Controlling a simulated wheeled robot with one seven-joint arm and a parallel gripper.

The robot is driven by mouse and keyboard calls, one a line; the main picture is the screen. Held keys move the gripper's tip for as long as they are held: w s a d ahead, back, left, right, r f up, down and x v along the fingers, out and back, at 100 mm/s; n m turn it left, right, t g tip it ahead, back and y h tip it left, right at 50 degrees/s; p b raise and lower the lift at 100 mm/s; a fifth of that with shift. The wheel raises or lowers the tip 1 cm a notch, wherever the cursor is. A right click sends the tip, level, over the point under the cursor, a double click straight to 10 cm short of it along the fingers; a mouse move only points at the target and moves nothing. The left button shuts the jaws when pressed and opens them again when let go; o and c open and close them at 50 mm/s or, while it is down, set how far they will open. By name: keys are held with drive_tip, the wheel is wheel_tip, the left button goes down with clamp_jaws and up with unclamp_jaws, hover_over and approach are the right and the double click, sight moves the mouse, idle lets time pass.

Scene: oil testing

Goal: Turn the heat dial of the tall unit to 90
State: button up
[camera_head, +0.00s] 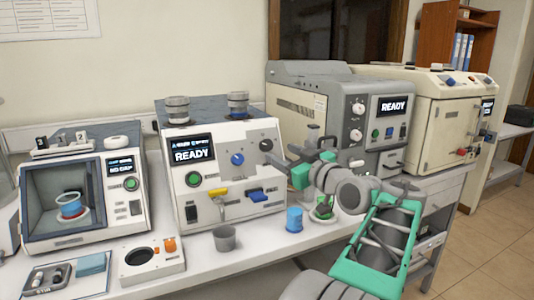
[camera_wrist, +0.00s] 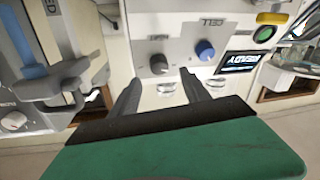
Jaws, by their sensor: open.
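The white unit with the READY screen (camera_head: 196,150) carries a blue dial (camera_head: 237,159) and a grey dial (camera_head: 266,145) on its sloped front. My gripper (camera_head: 274,156) is in front of the right side of this front, close to the grey dial. In the wrist view, which is upside down, my open gripper (camera_wrist: 160,78) has its fingertips either side of the grey dial (camera_wrist: 158,64); contact cannot be told. The blue dial (camera_wrist: 205,50) sits beside the right fingertip. The dial scales and any heat label are too small to read.
The taller grey unit (camera_head: 310,87) to the right has two knobs (camera_head: 357,108). A blue cup (camera_head: 294,219) and a grey cup (camera_head: 225,238) stand on the bench below. Yellow (camera_head: 218,193) and blue (camera_head: 260,196) handles jut from the white unit.

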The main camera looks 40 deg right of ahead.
sight(269, 146)
drive_tip(key=w, duration=0.3)
drive_tip(key=w+d, duration=0.1)
drive_tip(key=w, duration=0.1)
drive_tip(key=shift+w, duration=0.35)
drive_tip(key=shift+c, duration=0.5)
clamp_jaws()
